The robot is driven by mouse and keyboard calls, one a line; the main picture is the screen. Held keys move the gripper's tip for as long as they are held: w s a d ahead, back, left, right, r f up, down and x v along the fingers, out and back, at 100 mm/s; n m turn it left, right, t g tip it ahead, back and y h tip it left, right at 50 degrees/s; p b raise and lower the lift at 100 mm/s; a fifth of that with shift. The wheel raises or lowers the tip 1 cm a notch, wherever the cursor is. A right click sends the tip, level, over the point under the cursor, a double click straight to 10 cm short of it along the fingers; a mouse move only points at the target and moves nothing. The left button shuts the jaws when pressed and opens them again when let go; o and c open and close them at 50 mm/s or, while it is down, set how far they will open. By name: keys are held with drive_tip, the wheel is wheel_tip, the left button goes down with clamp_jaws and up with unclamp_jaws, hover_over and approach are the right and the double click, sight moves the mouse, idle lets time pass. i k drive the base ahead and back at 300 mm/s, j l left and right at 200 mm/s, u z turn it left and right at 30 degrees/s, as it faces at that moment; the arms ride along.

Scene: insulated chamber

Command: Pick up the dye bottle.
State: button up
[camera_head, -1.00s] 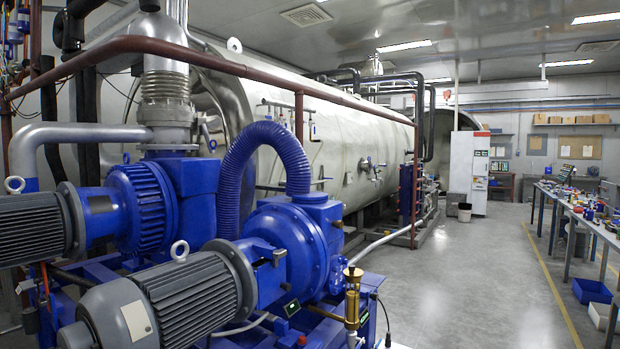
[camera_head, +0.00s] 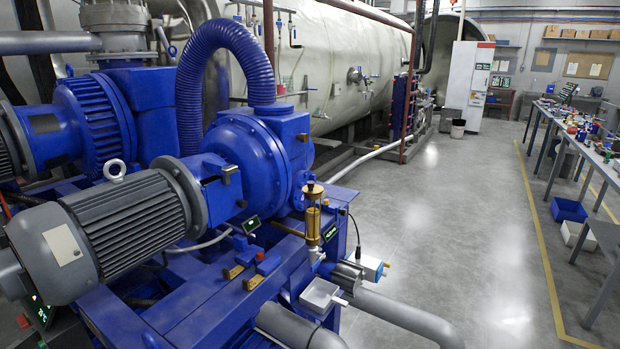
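I cannot make out a dye bottle in the head view. Many small coloured items stand on the long workbench (camera_head: 594,146) at the right, but they are too small to tell apart. A brass and glass fitting (camera_head: 313,213) stands upright on the blue pump frame in the foreground; I cannot tell it to be a bottle. My gripper is not in view.
A blue pump set with a grey motor (camera_head: 122,225) fills the left and foreground. A grey pipe (camera_head: 408,316) runs low across the floor at front. A blue bin (camera_head: 568,210) and white bin (camera_head: 577,236) sit by the workbench. The middle floor (camera_head: 450,210) is clear.

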sight(280, 84)
drive_tip(key=i+l+z, duration=0.25)
drive_tip(key=z, duration=0.15)
drive_tip(key=i+l+z, duration=0.6)
drive_tip(key=z, duration=0.2)
drive_tip(key=i+z, duration=0.75)
drive_tip(key=i, duration=1.3)
drive_tip(key=i+j+u, duration=0.1)
drive_tip(key=i+u, duration=0.25)
drive_tip(key=u, duration=0.15)
drive_tip(key=i+u, duration=0.5)
drive_tip(key=i+l+u, duration=0.25)
drive_tip(key=u, duration=0.25)
drive_tip(key=i+j+u, duration=0.2)
drive_tip(key=i+u, duration=0.2)
drive_tip(key=i, duration=0.2)
drive_tip(key=i+u, duration=0.35)
drive_tip(key=i, duration=0.3)
drive_tip(key=i+l+u, duration=0.1)
drive_tip(key=i+u, duration=0.3)
drive_tip(key=i, duration=0.2)
drive_tip(key=i+l+u, duration=0.1)
drive_tip(key=i+u, duration=0.3)
drive_tip(key=i+l+u, duration=0.2)
drive_tip(key=i+u, duration=0.2)
drive_tip(key=i+l+u, duration=0.35)
drive_tip(key=i+l, duration=0.05)
drive_tip(key=i, duration=0.1)
